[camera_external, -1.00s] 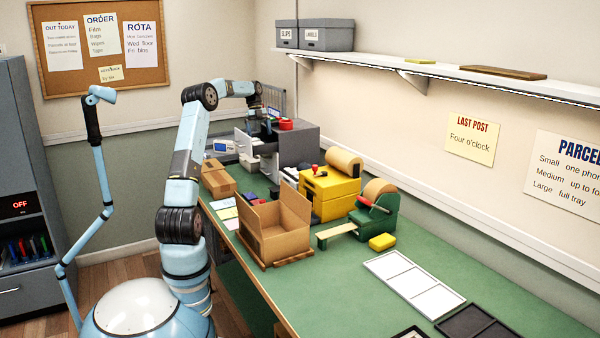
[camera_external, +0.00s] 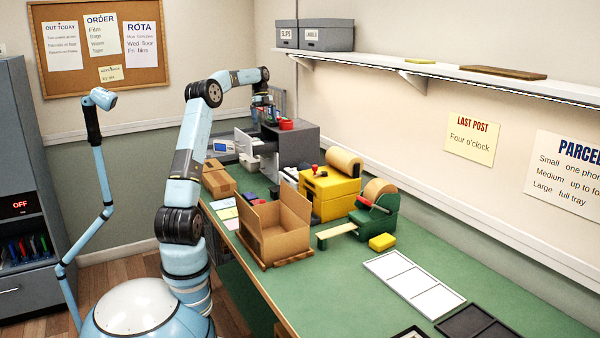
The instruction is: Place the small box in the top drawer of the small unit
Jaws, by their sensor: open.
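The small unit (camera_external: 297,143) is a grey block of drawers at the far end of the green bench. A drawer with a pale front (camera_external: 243,142) stands pulled out from its left side, near the top. A second pale piece (camera_external: 250,163) juts out lower down. My gripper (camera_external: 264,118) is open, close above the unit's left part and the pulled-out drawer. The gap between its fingers is too small to make out. A closed brown carton (camera_external: 218,181) lies nearer on the bench, but I cannot tell if it is the small box. The drawer's inside is hidden.
A red round item (camera_external: 286,126) sits on top of the unit. A large open carton (camera_external: 274,236), a yellow machine (camera_external: 332,190) and a green tape dispenser (camera_external: 375,220) stand nearer on the bench. A wall shelf (camera_external: 420,72) runs above.

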